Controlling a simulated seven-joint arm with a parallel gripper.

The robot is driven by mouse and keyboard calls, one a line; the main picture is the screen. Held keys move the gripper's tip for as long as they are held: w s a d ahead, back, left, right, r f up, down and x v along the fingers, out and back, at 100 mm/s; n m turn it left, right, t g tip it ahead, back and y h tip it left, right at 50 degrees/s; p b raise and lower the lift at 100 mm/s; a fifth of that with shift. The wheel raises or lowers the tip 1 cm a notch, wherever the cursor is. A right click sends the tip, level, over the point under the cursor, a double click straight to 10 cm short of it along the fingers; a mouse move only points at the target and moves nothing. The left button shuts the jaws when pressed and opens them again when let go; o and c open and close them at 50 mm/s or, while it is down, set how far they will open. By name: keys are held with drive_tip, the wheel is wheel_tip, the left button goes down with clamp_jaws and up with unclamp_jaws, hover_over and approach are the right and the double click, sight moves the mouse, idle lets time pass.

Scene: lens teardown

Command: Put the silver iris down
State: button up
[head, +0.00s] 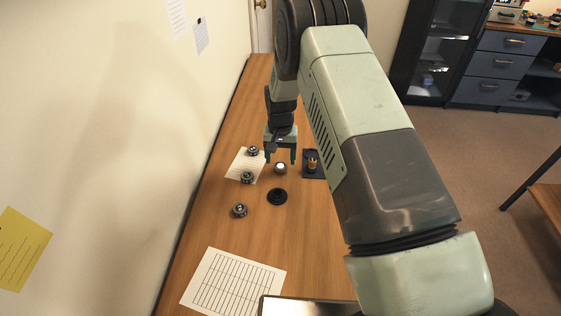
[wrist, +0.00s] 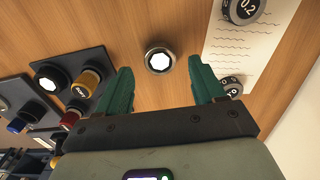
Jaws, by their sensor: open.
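The silver iris (head: 280,168), a small round ring with a dark body and a bright white centre, rests on the bare wooden table. In the wrist view the silver iris (wrist: 159,60) shows in the gap between the green fingers, with wood visible around it. My gripper (head: 280,160) is open, its two fingers pointing down at either side of the iris. In the wrist view my gripper (wrist: 160,75) shows clear space between each finger and the iris. The exact height of the fingertips above the table is hard to tell.
A dark tray (wrist: 100,57) with an amber cylinder (wrist: 88,80) is close on one side. A written sheet (wrist: 240,50) bears dark knurled dials (wrist: 243,8) on the other. A black disc (head: 277,196) and another dial (head: 240,210) lie nearer the head camera.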

wheel_tip(320, 180, up, 10)
wheel_tip(320, 180, up, 16)
drive_tip(key=f+t, duration=0.1)
drive_tip(key=t, duration=0.1)
hover_over(281, 165)
drive_tip(key=s+d, duration=0.4)
drive_tip(key=d, duration=0.1)
drive_tip(key=s+d+r+t, duration=0.1)
drive_tip(key=s+d+r, duration=0.4)
drive_tip(key=s+r, duration=0.5)
drive_tip(key=s+d+r+t, duration=0.1)
drive_tip(key=s+d+r, duration=0.1)
drive_tip(key=s, duration=0.8)
drive_tip(key=s+d+r+t, duration=0.1)
drive_tip(key=s+d+r, duration=0.2)
drive_tip(key=s, duration=0.7)
drive_tip(key=shift+s+d+r+t, duration=0.3)
drive_tip(key=shift+s+d+r, duration=0.05)
drive_tip(key=shift+d, duration=0.1)
